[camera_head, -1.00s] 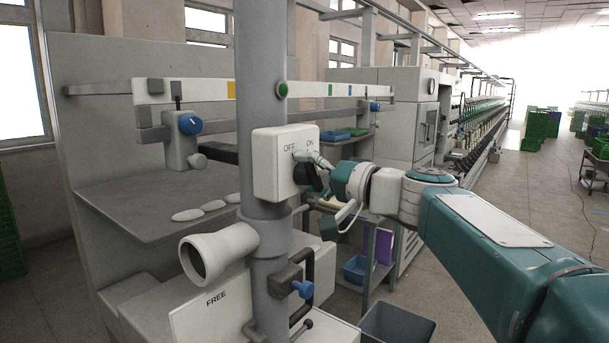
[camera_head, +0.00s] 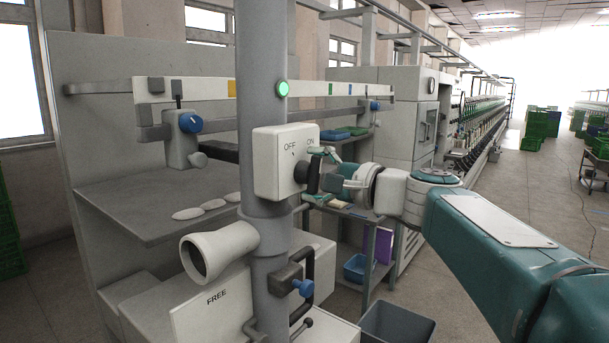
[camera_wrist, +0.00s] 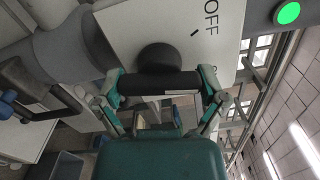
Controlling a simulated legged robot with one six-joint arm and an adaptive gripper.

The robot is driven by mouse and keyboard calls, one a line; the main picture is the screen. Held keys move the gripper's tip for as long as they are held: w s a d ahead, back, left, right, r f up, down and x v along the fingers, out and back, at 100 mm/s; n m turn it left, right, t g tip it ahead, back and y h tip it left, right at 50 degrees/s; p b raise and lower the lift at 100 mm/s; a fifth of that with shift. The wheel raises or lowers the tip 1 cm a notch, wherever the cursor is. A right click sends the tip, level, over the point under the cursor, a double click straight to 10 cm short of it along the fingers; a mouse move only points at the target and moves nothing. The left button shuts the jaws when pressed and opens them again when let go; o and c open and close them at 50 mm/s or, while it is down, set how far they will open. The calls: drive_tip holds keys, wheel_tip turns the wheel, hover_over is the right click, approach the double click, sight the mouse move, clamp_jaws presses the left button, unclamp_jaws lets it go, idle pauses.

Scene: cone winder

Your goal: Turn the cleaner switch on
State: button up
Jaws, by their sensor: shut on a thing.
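The cleaner switch is a white box (camera_head: 262,172) on a grey column, lettered OFF and ON, with a black rotary knob (camera_head: 302,173) on its face. My gripper (camera_head: 319,172) is at the knob. In the wrist view the knob's black bar handle (camera_wrist: 160,84) lies crosswise between the fingers of my gripper (camera_wrist: 161,87), which are shut on its two ends. The round black base of the knob sits against the box. The green lamp (camera_head: 283,88) above the box is brightly lit; it also shows in the wrist view (camera_wrist: 288,13). The ON lettering is mostly hidden in the wrist view.
A white funnel-shaped tube (camera_head: 222,245) and a blue knob (camera_head: 303,289) are on the column below the box. A blue-knobbed unit (camera_head: 190,123) is at the left. A small cart (camera_head: 369,262) stands behind the column.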

drive_tip(key=shift+w+d+f+m, duration=0.1)
drive_tip(key=shift+f+m, duration=0.1)
drive_tip(key=shift+m, duration=0.7)
drive_tip(key=shift+d+f+m, duration=0.1)
drive_tip(key=shift+f+m, duration=0.1)
drive_tip(key=shift+m, duration=0.7)
drive_tip(key=o, duration=0.8)
drive_tip(key=shift+d, duration=0.15)
drive_tip(key=shift+r, duration=0.1)
drive_tip(key=shift+s+d, duration=0.15)
drive_tip(key=shift+s, duration=0.1)
drive_tip(key=v, duration=1.1)
drive_tip(key=shift+d, duration=0.25)
drive_tip(key=shift+s+a, duration=0.1)
drive_tip(key=shift+s, duration=0.05)
